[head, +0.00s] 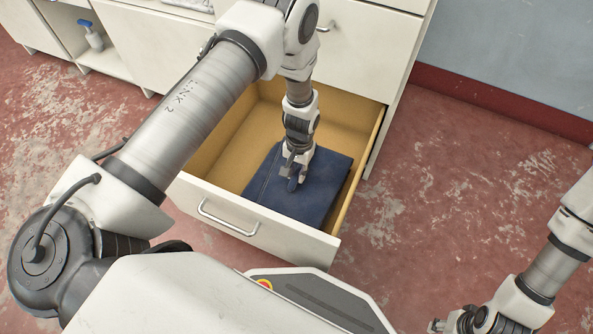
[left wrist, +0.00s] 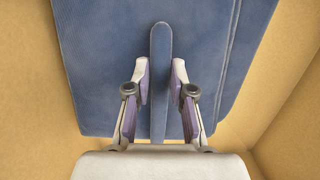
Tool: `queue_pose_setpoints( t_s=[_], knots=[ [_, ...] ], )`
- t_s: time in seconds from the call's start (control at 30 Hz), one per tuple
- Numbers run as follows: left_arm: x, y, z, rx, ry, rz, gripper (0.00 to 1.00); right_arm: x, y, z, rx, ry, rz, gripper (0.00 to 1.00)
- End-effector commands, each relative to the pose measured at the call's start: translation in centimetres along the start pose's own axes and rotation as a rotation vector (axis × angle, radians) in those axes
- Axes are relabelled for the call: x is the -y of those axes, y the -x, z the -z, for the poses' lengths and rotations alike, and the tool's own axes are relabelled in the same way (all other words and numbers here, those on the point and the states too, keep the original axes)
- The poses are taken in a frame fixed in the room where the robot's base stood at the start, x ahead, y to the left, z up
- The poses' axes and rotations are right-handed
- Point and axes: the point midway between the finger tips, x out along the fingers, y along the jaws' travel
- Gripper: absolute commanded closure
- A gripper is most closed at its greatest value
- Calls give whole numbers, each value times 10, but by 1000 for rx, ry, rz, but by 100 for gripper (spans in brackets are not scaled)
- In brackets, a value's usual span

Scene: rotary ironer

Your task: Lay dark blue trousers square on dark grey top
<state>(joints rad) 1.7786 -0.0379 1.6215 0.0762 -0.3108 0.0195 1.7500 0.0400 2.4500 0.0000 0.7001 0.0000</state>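The dark blue trousers (head: 318,190) lie folded in an open drawer, and they fill most of the left wrist view (left wrist: 95,60). A narrow raised strip of the blue cloth (left wrist: 160,50) stands up from them. My left gripper (head: 292,180) reaches down into the drawer. Its fingers (left wrist: 160,80) are open, one on each side of the strip, with a small gap showing on the right. My right gripper (head: 437,325) is at the bottom edge of the head view, far from the trousers; its fingers are too small to judge. I see no dark grey top.
The pulled-out drawer (head: 258,233) has tan inner walls close around my left gripper and a handle in front. White cabinets (head: 150,45) stand behind, with a blue-topped bottle (head: 91,36) on a low shelf. The red floor to the right is clear.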

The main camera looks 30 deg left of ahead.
Motion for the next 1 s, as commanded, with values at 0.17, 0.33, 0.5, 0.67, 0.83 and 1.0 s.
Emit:
queue_pose_setpoints(
  t_s=[0.17, 0.33, 0.5, 0.67, 0.83, 1.0],
  knots=[
    [0, 1, 0, 0, 0, 0, 50, 0, 0, 0, 0, 0, 0, 60],
    [0, 0, 0, 0, 0, 0, 50, 0, 0, 0, 0, 0, 0, 60],
    [0, 16, 1, -3, 0, 0, 50, 0, 0, 0, 0, 0, 0, 60],
    [0, 55, 1, -5, 0, 0, 50, 0, 0, 0, 0, 0, 0, 60],
    [0, 96, 1, -4, 0, 0, 50, 0, 0, 0, 0, 0, 0, 60],
    [0, 118, 0, -1, 0, 0, 50, 0, 0, 0, 0, 0, 0, 60]
  ],
)
